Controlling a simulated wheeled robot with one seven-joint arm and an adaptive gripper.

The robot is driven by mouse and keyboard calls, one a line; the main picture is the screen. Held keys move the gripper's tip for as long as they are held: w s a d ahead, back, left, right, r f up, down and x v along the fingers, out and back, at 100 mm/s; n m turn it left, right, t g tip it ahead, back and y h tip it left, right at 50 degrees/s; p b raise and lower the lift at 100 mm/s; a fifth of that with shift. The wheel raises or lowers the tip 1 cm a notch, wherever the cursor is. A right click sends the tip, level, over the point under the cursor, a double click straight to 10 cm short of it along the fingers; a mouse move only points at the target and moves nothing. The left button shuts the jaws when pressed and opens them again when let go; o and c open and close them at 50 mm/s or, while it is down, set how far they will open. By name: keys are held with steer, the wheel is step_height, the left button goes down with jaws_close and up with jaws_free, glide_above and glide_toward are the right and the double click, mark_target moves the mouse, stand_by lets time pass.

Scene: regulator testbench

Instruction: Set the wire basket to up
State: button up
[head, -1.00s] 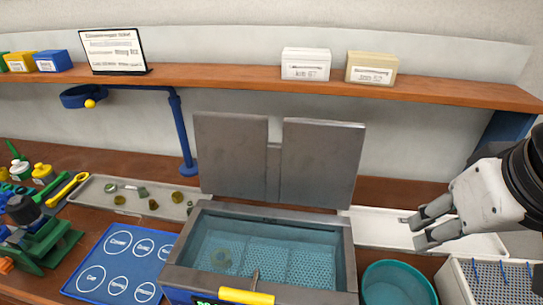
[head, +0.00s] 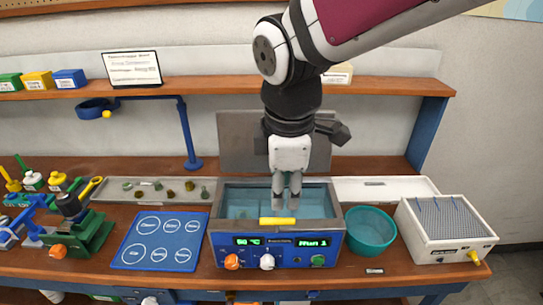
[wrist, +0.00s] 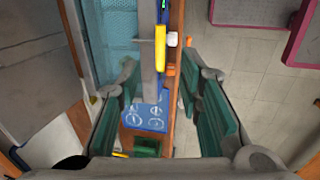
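The wire basket (head: 244,212) sits low in the water of the blue and grey bath (head: 222,222); its mesh is partly hidden by my arm. Its yellow handle (head: 277,221) lies across the bath's front rim, and it also shows in the wrist view (wrist: 160,47). My gripper (head: 286,200) points down over the front part of the bath, just behind the handle in the picture. In the wrist view its green-padded fingers (wrist: 160,105) are wide apart with nothing held between them. The handle appears beyond the fingertips, not touched.
A teal bowl (head: 370,232) and a white rack box (head: 447,228) are to the right. A blue mat (head: 160,240) lies left. The shelf (head: 210,84) runs behind my arm.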

mark_target(283, 219)
steer(key=f, duration=0.4)
steer(key=w+f, duration=0.1)
steer(key=f, duration=0.3)
steer(key=w+f, duration=0.1)
steer(key=f, duration=0.3)
steer(key=shift+w, duration=0.15)
steer(key=shift+r, duration=0.1)
jaws_close()
